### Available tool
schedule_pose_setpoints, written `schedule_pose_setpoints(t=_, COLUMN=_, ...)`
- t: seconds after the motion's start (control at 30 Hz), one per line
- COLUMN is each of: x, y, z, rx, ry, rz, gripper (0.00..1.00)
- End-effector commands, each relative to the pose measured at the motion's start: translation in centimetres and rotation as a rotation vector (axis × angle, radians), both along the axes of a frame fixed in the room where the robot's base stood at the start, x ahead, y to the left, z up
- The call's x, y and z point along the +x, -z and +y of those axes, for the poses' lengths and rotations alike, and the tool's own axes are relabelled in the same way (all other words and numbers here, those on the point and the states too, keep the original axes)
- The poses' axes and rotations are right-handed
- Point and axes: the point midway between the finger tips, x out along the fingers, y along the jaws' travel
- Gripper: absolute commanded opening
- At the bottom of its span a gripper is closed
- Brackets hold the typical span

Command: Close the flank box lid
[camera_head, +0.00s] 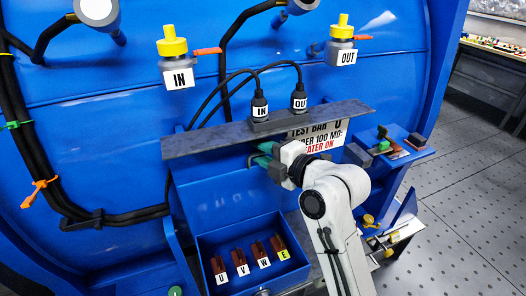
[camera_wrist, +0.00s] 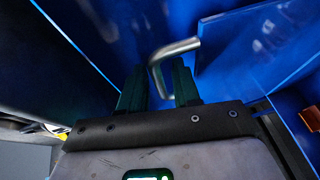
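The blue flank box (camera_head: 205,244) is open at the lower middle of the head view, with terminals marked U, V, W and E showing inside. A blue panel that looks like its lid (camera_head: 215,203) stands raised behind the opening. My gripper (camera_head: 262,155) is above and to the right of the box, under the grey shelf; its green fingertips are partly hidden there. In the wrist view my gripper (camera_wrist: 158,88) has its two dark green fingers apart. A bent metal handle (camera_wrist: 176,50) passes between and just beyond them; I cannot tell whether it touches either finger.
A grey shelf (camera_head: 210,142) with plugs marked IN and OUT runs just above my gripper. A small blue tray (camera_head: 408,154) with parts is to the right. Black cables (camera_head: 25,130) run down the left. Perforated floor (camera_head: 475,200) is clear at right.

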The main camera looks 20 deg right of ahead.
Motion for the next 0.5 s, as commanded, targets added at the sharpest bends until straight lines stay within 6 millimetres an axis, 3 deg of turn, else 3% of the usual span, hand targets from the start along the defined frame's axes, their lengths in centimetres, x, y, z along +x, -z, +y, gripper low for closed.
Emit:
schedule_pose_setpoints(t=0.3, x=-0.03, y=0.02, z=-0.02, rx=0.000, ry=0.000, rz=0.000, gripper=0.01)
schedule_pose_setpoints(t=0.5, x=-0.03, y=0.04, z=-0.03, rx=0.001, ry=0.000, rz=0.001, gripper=0.00)
